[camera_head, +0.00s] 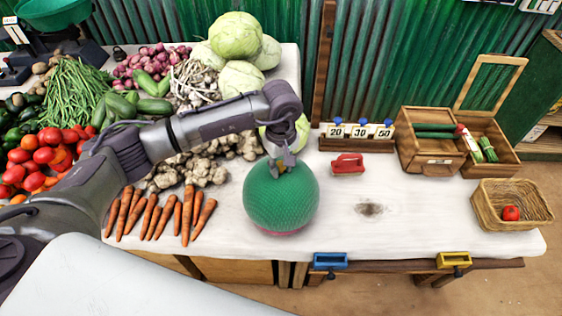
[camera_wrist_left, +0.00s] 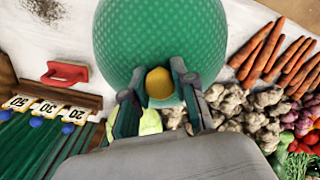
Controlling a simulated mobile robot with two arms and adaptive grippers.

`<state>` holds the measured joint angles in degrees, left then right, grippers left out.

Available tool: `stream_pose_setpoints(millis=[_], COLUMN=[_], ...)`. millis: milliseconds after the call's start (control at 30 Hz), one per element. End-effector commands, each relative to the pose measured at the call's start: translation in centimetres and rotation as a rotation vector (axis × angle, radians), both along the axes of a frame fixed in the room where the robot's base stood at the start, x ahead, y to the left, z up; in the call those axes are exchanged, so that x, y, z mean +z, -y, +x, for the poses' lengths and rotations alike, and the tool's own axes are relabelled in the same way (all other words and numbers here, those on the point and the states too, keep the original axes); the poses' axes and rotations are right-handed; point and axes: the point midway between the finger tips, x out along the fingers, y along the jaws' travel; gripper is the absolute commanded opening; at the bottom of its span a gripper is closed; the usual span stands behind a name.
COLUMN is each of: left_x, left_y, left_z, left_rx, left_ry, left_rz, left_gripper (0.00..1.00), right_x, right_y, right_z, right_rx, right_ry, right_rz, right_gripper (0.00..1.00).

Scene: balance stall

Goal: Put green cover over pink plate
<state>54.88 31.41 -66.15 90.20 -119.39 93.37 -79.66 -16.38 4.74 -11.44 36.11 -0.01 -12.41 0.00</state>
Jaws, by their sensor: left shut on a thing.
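The green cover (camera_head: 281,197) is a dimpled dome with a yellow knob (camera_wrist_left: 159,83) on top. It sits upright at the front middle of the white table. A thin pink edge of the pink plate (camera_head: 277,233) shows beneath its front rim; the rest of the plate is hidden under the dome. My left gripper (camera_head: 285,166) is above the dome, shut on its yellow knob. In the left wrist view the fingers stand on both sides of the knob, and the green dome (camera_wrist_left: 160,35) fills the top. My right gripper is not in view.
Carrots (camera_head: 160,215) lie left of the cover, with ginger and other vegetables behind. A red-handled thing (camera_head: 348,164) and number cards (camera_head: 358,132) are to the right. A wooden box (camera_head: 428,150) and wicker basket (camera_head: 485,208) stand farther right. The table between is clear.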

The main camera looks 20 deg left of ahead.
Motion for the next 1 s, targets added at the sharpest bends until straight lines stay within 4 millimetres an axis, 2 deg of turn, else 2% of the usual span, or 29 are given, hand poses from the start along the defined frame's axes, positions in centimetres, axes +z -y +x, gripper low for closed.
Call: stream_pose_setpoints(millis=[400,1000], left_x=[-3.1,-7.3], left_y=[0.0,0.0], left_z=[0.0,0.0], left_rx=[0.001,0.001], left_ry=[0.000,0.001], left_rz=[0.000,-0.001], left_gripper=[0.00,0.00], right_x=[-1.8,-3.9], right_y=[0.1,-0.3], right_z=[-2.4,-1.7], right_rx=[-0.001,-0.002], right_ry=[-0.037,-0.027], right_rz=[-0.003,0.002], right_gripper=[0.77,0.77])
